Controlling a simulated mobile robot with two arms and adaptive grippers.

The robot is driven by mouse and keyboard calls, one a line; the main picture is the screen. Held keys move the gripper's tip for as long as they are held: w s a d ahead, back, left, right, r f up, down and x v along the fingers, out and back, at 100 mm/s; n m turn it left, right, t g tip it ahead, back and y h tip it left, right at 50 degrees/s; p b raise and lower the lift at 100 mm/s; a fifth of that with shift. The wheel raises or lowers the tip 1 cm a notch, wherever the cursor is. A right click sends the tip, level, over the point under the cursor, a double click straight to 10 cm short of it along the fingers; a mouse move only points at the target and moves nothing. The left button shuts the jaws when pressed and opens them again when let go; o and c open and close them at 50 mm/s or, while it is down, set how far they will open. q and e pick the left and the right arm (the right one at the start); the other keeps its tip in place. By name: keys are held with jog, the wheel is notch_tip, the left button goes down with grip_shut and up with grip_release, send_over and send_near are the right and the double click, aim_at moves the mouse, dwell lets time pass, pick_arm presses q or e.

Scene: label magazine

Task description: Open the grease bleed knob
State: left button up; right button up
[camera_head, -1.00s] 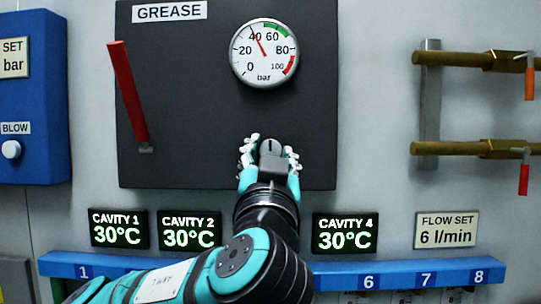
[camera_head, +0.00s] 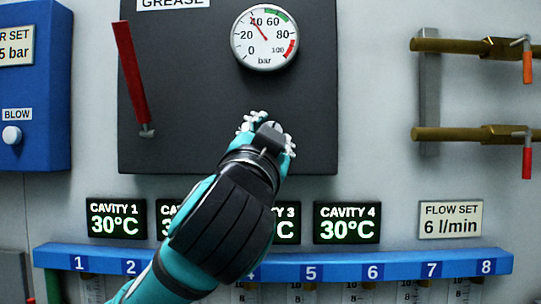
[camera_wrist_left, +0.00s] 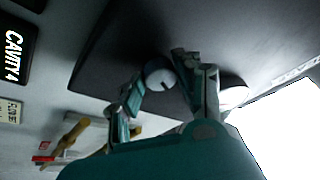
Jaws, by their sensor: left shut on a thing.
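The grease bleed knob (camera_wrist_left: 160,73) is a small round grey knob with a dark line on its face, on the dark grease panel (camera_head: 300,105). It shows in the left wrist view between the two fingers. My left gripper (camera_head: 266,127) is shut on it, low on the panel below the gauge; it also shows in the left wrist view (camera_wrist_left: 163,68). In the head view the hand hides most or all of the knob. The pressure gauge (camera_head: 265,38) above has its needle near 40 bar. My right gripper is not in view.
A red lever (camera_head: 133,77) stands on the panel's left side. A blue box with a BLOW button (camera_head: 12,135) is at far left. Brass pipes (camera_head: 460,134) with small levers are at right. Temperature displays (camera_head: 347,222) and a blue numbered rail (camera_head: 400,268) run below.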

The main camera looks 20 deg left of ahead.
pick_arm(q)
jog(key=shift+a+r+m+g+h+p, duration=0.1)
jog(key=shift+m+g+h+p, duration=0.9)
jog(key=shift+m, duration=1.7)
jog(key=shift+a+r+m+g+h+p, duration=0.15)
jog(key=shift+m+g+h+p, duration=0.3)
jog(key=shift+m+p, duration=1.75)
jog(key=shift+r+m+g+h+p, duration=0.1)
jog(key=shift+m+g+h+p, duration=0.6)
jog(key=shift+m, duration=2.5)
jog(key=o, duration=1.1)
jog(key=shift+o, duration=0.2)
jog(key=shift+s, duration=0.1)
